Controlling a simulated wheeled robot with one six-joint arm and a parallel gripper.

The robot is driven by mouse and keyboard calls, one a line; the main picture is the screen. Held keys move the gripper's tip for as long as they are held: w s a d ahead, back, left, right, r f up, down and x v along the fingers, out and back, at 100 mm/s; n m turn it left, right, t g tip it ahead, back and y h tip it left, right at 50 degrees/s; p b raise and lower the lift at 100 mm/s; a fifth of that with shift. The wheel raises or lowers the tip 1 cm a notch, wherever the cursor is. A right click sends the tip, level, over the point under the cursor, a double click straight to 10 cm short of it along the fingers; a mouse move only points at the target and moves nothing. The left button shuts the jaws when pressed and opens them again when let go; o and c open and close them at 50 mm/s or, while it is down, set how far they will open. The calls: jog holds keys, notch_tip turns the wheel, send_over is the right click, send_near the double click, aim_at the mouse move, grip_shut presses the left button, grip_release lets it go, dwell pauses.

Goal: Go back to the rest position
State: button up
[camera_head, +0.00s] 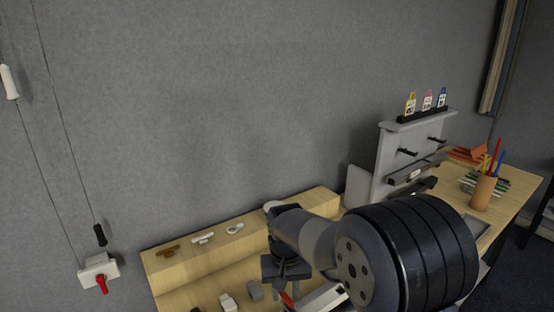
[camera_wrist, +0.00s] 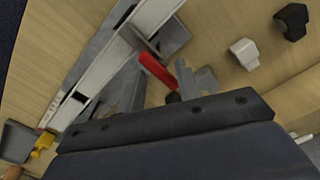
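My gripper (camera_head: 284,283) hangs over the wooden table in the head view, below my dark arm. In the wrist view its two grey fingers (camera_wrist: 165,80) stand apart, with a red handle (camera_wrist: 154,70) showing between them. The red handle also shows just under the fingers in the head view (camera_head: 287,299). I see no clear contact between fingers and handle. A pale long device with a grey rail (camera_wrist: 101,72) lies beside the left finger in the wrist view. My arm hides much of the table's middle in the head view.
A raised wooden ledge (camera_head: 190,264) bears small handles. White (camera_wrist: 244,53) and black (camera_wrist: 291,21) blocks lie on the table. A grey stand (camera_head: 392,152) with tags rises behind my arm. A pencil cup (camera_head: 484,192) stands at right. A red-levered switch box (camera_head: 98,271) hangs on the left.

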jog(key=shift+m, duration=2.2)
